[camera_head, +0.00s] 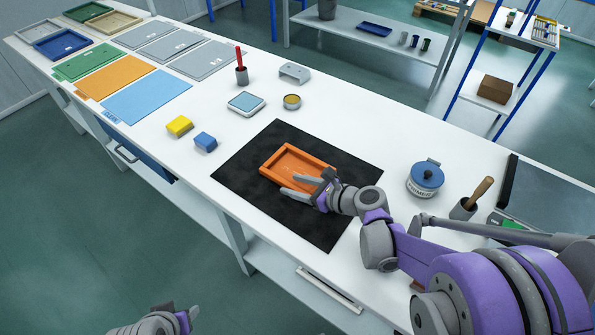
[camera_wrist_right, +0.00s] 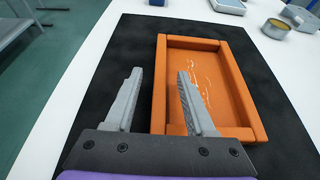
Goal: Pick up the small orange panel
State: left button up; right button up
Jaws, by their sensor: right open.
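The small orange panel (camera_head: 290,160) is a shallow rectangular tray with a raised rim, lying flat on a black mat (camera_head: 250,180). My right gripper (camera_head: 305,183) is open at the near right side of the panel. In the right wrist view the panel (camera_wrist_right: 225,85) lies ahead and to the right. One finger of the gripper (camera_wrist_right: 158,92) is left of the panel's left rim and the other overlaps the panel in the picture; I cannot tell whether either touches it. My left gripper (camera_head: 185,318) is only partly visible at the bottom edge, away from the table.
Several flat coloured panels lie at the far left. Bare table surrounds the mat.

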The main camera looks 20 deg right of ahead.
jog(key=shift+x, duration=1.15)
grip_shut()
